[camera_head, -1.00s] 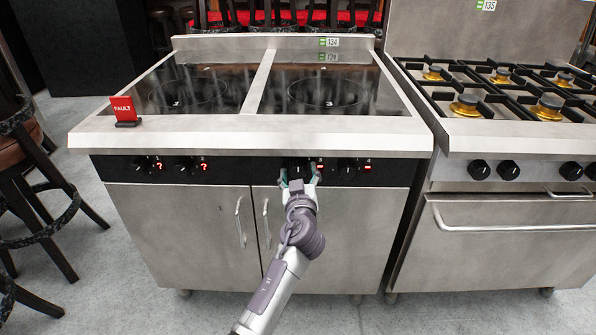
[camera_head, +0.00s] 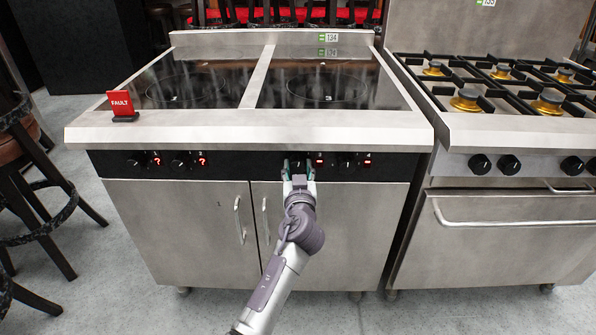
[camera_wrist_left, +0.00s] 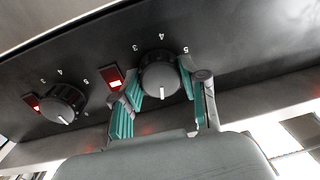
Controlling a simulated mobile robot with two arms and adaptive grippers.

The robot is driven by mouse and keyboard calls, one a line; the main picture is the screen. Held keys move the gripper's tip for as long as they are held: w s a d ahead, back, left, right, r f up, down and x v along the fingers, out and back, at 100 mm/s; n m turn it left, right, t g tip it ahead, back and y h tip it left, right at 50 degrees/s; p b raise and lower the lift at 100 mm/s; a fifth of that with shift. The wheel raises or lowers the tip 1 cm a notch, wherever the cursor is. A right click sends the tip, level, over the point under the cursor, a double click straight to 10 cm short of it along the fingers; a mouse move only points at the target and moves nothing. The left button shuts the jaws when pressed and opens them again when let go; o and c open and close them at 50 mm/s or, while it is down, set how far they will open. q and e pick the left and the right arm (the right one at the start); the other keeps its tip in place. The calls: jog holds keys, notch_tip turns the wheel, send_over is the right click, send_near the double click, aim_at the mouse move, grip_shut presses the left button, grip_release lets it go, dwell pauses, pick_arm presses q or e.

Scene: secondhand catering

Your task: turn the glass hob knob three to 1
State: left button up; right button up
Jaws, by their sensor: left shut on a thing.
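The glass hob (camera_head: 330,88) is set in a steel-framed range whose black front panel carries a row of black knobs. Knob three (camera_head: 297,162), third from the left, is between the fingers of my left gripper (camera_head: 298,172). In the left wrist view, the knob (camera_wrist_left: 160,76) sits between the teal pads of my left gripper (camera_wrist_left: 161,88), shut on it. Its white pointer line points toward the bottom of that picture, away from the visible marks 3, 4 and 5. The 1 mark cannot be made out. My right gripper is not in view.
Knob four (camera_head: 346,162) is close to the right of my gripper. A red FAULT sign (camera_head: 122,104) stands at the hob's front left. Cupboard doors (camera_head: 180,222) are below. A gas range (camera_head: 520,215) stands to the right, black stools (camera_head: 30,180) to the left.

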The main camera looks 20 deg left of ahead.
pick_arm(q)
jog(key=shift+m, duration=0.9)
jog(key=shift+m+b, duration=0.3)
jog(key=shift+m, duration=0.6)
jog(key=shift+r+m, duration=0.1)
jog(key=shift+m, duration=1.8)
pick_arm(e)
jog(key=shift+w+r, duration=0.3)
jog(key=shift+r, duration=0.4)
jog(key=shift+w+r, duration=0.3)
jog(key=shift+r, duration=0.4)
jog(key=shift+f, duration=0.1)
pick_arm(q)
jog(key=o, duration=1)
jog(key=shift+o, duration=0.7)
